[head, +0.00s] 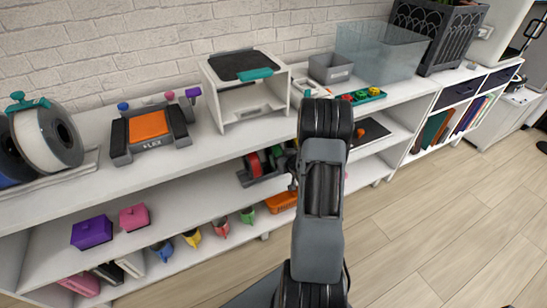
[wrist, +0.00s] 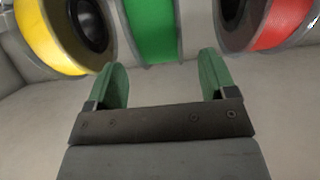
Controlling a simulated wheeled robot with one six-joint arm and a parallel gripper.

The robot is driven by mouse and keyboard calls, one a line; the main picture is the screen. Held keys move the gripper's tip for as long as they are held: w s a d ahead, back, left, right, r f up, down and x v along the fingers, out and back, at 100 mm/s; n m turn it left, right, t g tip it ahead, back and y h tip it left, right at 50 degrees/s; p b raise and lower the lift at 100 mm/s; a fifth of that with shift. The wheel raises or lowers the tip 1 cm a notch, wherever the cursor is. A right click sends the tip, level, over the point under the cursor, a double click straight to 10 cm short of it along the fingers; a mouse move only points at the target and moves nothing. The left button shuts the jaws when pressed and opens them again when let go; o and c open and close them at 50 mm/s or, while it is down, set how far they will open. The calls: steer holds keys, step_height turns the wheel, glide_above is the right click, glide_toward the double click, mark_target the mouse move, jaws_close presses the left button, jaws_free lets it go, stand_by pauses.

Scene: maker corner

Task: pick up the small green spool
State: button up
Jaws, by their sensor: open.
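The green spool (wrist: 152,28) stands at the top of the wrist view, between a yellow spool and a red spool. Its upper part is cut off by the frame. My gripper (wrist: 163,68) is open, with its two green fingertips apart and nothing between them. The green spool lies ahead of the gap between the fingertips, a little left of its middle. In the head view my arm hides most of the gripper area, and I cannot clearly make out the green spool there.
The yellow spool (wrist: 48,35) and the red spool (wrist: 265,22) flank the green one closely. In the head view a dark holder with a red spool (head: 255,165) sits on the middle shelf beside my arm. The shelf above (head: 200,155) overhangs it. An orange basket (head: 281,203) is below.

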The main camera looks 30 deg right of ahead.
mark_target(277, 152)
steer(key=shift+b+x, duration=0.55)
steer(key=shift+x, duration=2.1)
steer(key=shift+a, duration=0.1)
steer(key=c, duration=1.2)
